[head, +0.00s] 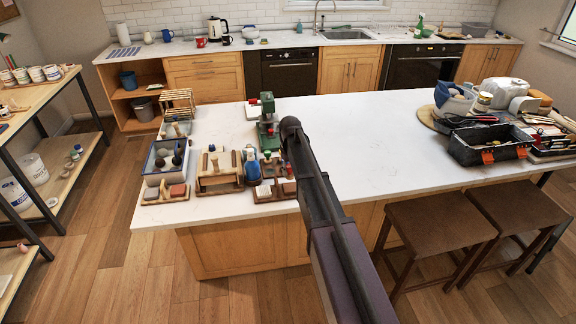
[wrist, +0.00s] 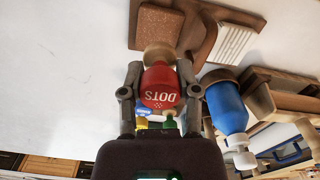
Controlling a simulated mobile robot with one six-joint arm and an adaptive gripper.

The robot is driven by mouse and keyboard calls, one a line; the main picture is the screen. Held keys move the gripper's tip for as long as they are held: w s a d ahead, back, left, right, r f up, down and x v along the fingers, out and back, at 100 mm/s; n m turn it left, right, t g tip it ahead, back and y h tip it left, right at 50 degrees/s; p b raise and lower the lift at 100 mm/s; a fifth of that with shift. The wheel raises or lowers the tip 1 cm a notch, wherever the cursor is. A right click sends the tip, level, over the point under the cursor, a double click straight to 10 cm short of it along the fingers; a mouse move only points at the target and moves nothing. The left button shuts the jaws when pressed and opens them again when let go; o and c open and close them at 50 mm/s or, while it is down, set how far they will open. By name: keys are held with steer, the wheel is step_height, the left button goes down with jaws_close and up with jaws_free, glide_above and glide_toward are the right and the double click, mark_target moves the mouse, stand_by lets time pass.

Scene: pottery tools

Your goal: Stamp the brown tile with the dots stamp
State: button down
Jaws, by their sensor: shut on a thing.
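The red dots stamp (wrist: 160,88), with white DOTS lettering and a tan base, is between the two fingers of my gripper (wrist: 158,90) in the wrist view. My gripper is shut on it. The brown tile (wrist: 157,22) sits in a wooden holder (wrist: 205,35) just beyond the stamp's base, which partly covers it. I cannot tell whether the base touches the tile. A white ribbed tile (wrist: 238,42) lies in the same holder. In the head view the holder (head: 277,196) is near the counter's front edge, and my arm hides much of my gripper.
A wooden rack (head: 219,183), a tray (head: 166,158) and a green press (head: 267,125) are nearby. The counter's middle (head: 370,135) is clear.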

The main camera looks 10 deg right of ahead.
mark_target(290, 175)
steer(key=shift+d+r+m+p, duration=0.1)
steer(key=shift+r+m+p, duration=0.3)
steer(key=shift+r+p, duration=0.75)
steer(key=shift+f, duration=0.25)
step_height(290, 175, down, 6)
steer(key=b, duration=0.6)
steer(key=shift+r, duration=0.25)
steer(key=shift+f+b, duration=0.6)
stand_by(0.7)
steer(key=shift+r, duration=0.15)
stand_by(0.4)
steer(key=shift+r+p, duration=2.9)
steer(key=shift+p, duration=0.2)
